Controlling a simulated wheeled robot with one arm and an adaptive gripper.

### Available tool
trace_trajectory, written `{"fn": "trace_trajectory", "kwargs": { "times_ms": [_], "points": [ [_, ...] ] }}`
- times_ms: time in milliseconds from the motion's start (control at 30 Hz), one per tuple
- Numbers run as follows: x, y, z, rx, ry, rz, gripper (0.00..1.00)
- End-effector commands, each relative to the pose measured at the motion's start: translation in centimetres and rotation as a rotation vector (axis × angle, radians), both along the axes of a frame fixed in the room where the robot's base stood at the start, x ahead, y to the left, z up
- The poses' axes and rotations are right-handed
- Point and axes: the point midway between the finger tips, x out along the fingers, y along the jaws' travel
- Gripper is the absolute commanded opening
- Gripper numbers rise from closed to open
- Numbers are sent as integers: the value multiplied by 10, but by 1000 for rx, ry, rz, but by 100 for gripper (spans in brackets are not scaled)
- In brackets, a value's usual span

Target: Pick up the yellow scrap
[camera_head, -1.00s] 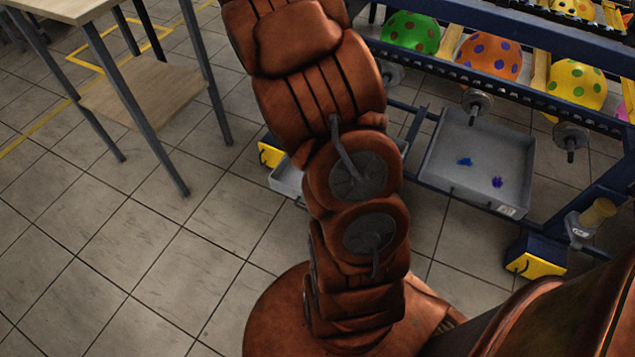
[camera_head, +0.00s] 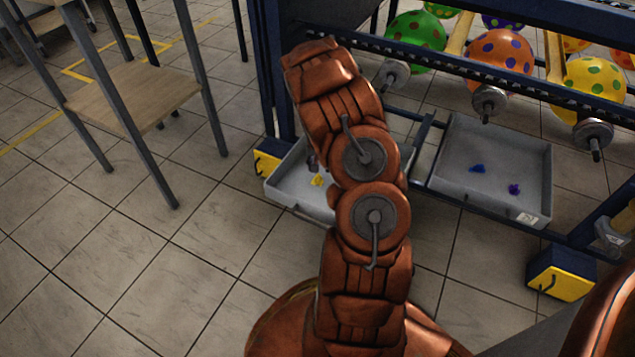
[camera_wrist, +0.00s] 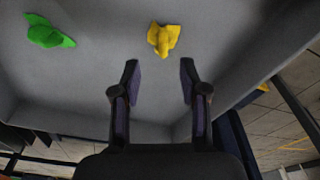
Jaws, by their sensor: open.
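The yellow scrap (camera_wrist: 164,39) lies on the floor of a grey tray (camera_wrist: 80,95) in the wrist view, just beyond my fingertips. My gripper (camera_wrist: 158,72) is open and empty, its two fingers apart, with the scrap ahead of the gap between them and not touched. The scrap also shows in the head view (camera_head: 318,180), in the left tray (camera_head: 287,192) just left of my arm. In that view my arm covers part of this tray. A green scrap (camera_wrist: 48,32) lies left of the yellow one in the wrist view.
A second grey tray (camera_head: 500,152) with blue and purple scraps stands to the right. The rack's beam (camera_head: 470,72) and several balloons are above the trays. A table (camera_head: 140,90) stands at the left. The tray wall (camera_wrist: 270,60) rises right of my gripper.

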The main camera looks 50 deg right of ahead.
Motion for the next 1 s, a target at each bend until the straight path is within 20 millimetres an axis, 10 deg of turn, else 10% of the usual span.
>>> {"fn": "trace_trajectory", "kwargs": {
  "times_ms": [767, 1000],
  "points": [
    [5, 1, -56, 1, 2, 0, 44],
    [5, 1, -56, 1, 1, 1, 21]
  ]
}}
